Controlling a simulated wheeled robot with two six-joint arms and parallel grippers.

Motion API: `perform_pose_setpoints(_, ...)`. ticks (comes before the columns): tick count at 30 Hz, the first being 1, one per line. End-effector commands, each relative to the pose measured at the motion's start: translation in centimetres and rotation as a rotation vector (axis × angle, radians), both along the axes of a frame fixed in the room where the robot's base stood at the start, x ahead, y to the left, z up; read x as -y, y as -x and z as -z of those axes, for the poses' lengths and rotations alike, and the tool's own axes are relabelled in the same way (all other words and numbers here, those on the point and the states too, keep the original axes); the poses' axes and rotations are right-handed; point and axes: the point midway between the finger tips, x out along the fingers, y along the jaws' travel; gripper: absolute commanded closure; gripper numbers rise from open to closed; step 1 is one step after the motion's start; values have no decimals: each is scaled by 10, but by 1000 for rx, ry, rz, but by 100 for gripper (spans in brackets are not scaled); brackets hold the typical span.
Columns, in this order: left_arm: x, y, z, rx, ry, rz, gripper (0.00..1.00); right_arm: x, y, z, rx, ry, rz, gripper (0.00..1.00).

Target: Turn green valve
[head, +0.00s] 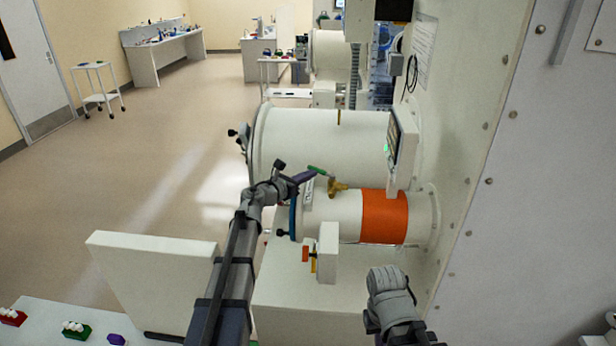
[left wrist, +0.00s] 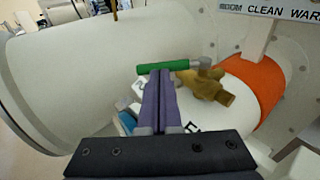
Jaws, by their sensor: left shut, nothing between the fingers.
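The green valve handle (head: 318,170) sits on a brass valve body (head: 337,187) on top of the small white cylinder with an orange band. In the left wrist view the green handle (left wrist: 168,67) lies across the picture, left of the brass body (left wrist: 206,86). My left gripper (head: 312,175) is shut and empty, its tips at the handle. In the left wrist view its purple fingers (left wrist: 160,75) are together, with the tips by the handle's underside; I cannot tell whether they touch. My right gripper is not clearly seen; only my right arm's grey wrist shows at the bottom.
A large white cylinder (head: 320,145) lies behind the small cylinder (head: 330,213). A screen (head: 402,145) stands on the right by the wall panel. A white box with a red-orange knob (head: 306,254) is below. Open floor (head: 150,160) lies to the left.

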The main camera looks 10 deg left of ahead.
Motion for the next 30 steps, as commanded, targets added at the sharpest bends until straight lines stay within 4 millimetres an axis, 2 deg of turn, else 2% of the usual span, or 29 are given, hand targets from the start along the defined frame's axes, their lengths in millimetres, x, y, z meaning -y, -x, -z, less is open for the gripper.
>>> perform_pose_setpoints(11,-4,-27,0,1,1,261,100,0,0,0,0,0,0,100)
perform_pose_setpoints(25,9,-56,0,0,0,688,100,0,0,0,0,0,0,100)
perform_pose_setpoints(30,16,-57,0,0,0,700,100,0,0,0,0,0,0,100)
